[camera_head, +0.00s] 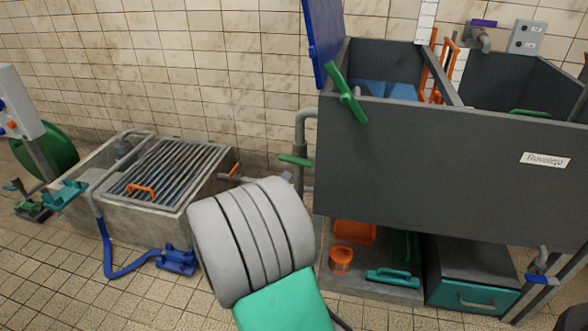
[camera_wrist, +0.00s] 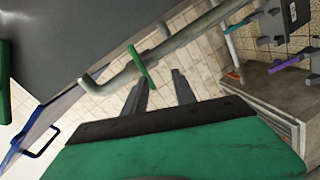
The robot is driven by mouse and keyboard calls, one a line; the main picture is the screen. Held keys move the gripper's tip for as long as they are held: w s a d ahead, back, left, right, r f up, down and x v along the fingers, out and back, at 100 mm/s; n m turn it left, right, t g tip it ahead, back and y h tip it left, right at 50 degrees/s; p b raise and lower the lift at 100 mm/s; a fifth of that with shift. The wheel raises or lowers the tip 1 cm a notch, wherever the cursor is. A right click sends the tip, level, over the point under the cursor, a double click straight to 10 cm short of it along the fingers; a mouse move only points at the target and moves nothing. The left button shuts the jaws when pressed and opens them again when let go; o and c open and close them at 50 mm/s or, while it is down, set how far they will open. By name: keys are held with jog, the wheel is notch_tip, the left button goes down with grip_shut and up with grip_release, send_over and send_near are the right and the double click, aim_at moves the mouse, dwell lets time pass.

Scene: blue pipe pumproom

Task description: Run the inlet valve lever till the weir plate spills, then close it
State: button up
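A green lever (camera_head: 295,160) sits on the grey pipe at the left side of the dark grey tank (camera_head: 430,170). In the wrist view the green lever (camera_wrist: 142,65) lies just beyond my gripper (camera_wrist: 160,76). My gripper is open with nothing between its fingers; the left fingertip looks nearest the lever, and I cannot tell if they touch. In the head view my arm hides the gripper. A grey divider plate (camera_head: 437,68), possibly the weir plate, splits the tank. Blue shows in the left compartment (camera_head: 385,90); I cannot tell whether it is water.
A second green handle (camera_head: 345,95) crosses the tank's front rim, and a blue panel (camera_head: 323,42) stands at its left corner. A concrete basin with a grate (camera_head: 160,170) is left. An orange bucket (camera_head: 341,260) and a teal-fronted box (camera_head: 470,296) are under the tank.

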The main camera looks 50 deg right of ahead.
aim_at(295, 163)
jog(key=d+n, duration=0.1)
jog(key=d, duration=0.2)
jog(key=w+d+r+n+h, duration=0.1)
jog(key=d, duration=0.2)
jog(key=w+d+t+h, duration=0.1)
jog(key=d, duration=0.2)
jog(key=shift+d+r+n+b, duration=0.2)
jog(key=shift+n+b, duration=0.2)
grip_shut()
